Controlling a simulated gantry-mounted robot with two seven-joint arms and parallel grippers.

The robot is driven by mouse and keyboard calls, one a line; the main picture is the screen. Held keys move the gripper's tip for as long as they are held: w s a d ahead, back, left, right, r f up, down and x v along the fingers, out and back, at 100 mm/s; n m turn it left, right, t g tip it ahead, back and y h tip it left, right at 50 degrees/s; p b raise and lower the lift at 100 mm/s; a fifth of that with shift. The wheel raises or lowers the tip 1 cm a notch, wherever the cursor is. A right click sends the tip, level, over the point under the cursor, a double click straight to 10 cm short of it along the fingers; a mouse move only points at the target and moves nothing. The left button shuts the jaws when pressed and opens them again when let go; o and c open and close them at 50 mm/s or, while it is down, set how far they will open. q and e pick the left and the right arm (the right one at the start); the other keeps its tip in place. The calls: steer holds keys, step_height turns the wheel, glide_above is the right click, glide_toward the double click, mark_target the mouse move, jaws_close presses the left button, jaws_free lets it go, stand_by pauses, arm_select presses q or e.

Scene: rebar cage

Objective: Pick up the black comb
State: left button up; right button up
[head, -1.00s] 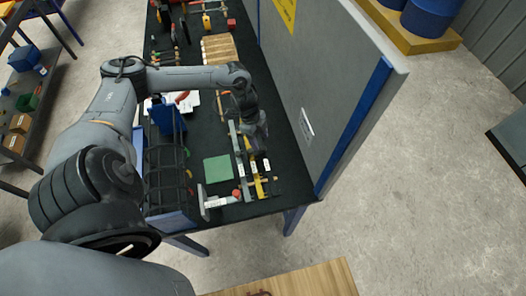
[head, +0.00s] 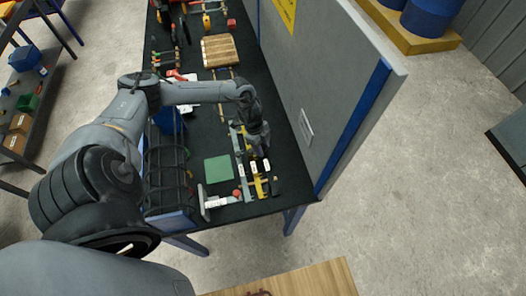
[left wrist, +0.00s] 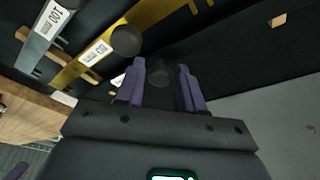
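The black comb (head: 276,186) seems to be the dark bar at the right of a row of bars on the black table. It is hard to tell from the tabletop. Beside it lie a yellow bar (head: 258,186) and a grey bar (head: 238,147), with white labels. My left gripper (head: 263,153) is over the right side of this row, fingers pointing down. In the left wrist view its two purple fingers (left wrist: 161,78) are apart, with a dark round knob (left wrist: 159,71) showing between them. I cannot tell whether they touch it. My right gripper is not in view.
A grey upright panel (head: 335,100) with a blue edge stands close on the right of the bars. A green square (head: 218,168) lies to their left, and a black wire cage (head: 168,175) stands beyond it.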

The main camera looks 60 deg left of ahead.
arm_select(q)
jaws_close()
steer(key=shift+r, duration=0.2)
